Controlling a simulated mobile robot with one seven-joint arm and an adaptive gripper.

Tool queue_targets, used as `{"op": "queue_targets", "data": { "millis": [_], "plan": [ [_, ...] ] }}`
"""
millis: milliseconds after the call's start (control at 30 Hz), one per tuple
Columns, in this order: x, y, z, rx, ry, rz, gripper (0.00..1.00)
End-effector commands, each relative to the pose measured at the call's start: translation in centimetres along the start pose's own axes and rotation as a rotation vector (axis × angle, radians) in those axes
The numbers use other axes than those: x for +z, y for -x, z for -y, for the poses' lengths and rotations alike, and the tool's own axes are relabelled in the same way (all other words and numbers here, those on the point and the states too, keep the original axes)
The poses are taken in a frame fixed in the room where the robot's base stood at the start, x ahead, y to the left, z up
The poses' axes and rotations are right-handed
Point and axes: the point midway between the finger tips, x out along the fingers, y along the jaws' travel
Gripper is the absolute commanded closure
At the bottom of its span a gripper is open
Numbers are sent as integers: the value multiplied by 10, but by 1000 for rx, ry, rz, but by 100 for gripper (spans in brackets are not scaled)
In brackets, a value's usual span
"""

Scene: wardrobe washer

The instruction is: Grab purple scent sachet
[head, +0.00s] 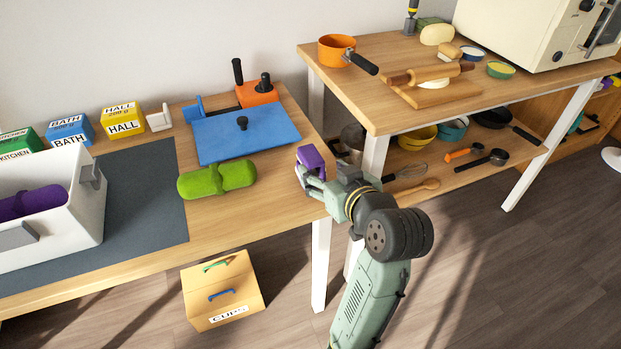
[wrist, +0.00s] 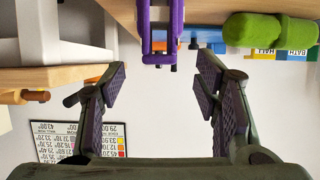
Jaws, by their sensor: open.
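A small purple block-like item (head: 311,158), which looks like the scent sachet, is at the right edge of the left table in the head view. My gripper (head: 309,180) is right at it, reaching in from the right and front. In the wrist view the purple item (wrist: 176,28) appears as upright purple strips with a grey part between them. It lies ahead of my open gripper (wrist: 160,82), roughly centred between the fingers and apart from them. The gap between the fingers is empty. The item's near lower side is partly hidden by my fingers in the head view.
A rolled green cloth-like item (head: 217,180) and a blue board (head: 245,132) lie left of it. A white bin (head: 75,225) holds another purple item (head: 34,203). The right table (head: 350,98) stands close to my arm. A CUPS box (head: 222,290) is on the floor.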

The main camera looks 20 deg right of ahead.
Motion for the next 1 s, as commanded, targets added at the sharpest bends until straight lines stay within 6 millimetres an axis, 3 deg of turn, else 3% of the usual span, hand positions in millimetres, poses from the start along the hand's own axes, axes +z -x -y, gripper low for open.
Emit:
{"op": "queue_targets", "data": {
  "millis": [400, 700, 1000],
  "plan": [
    [-3, -36, 0, 1, -1, 1, 43],
    [-8, -77, 0, 0, -2, 3, 43],
    [-7, -83, -1, 2, -1, 1, 43]
  ]
}}
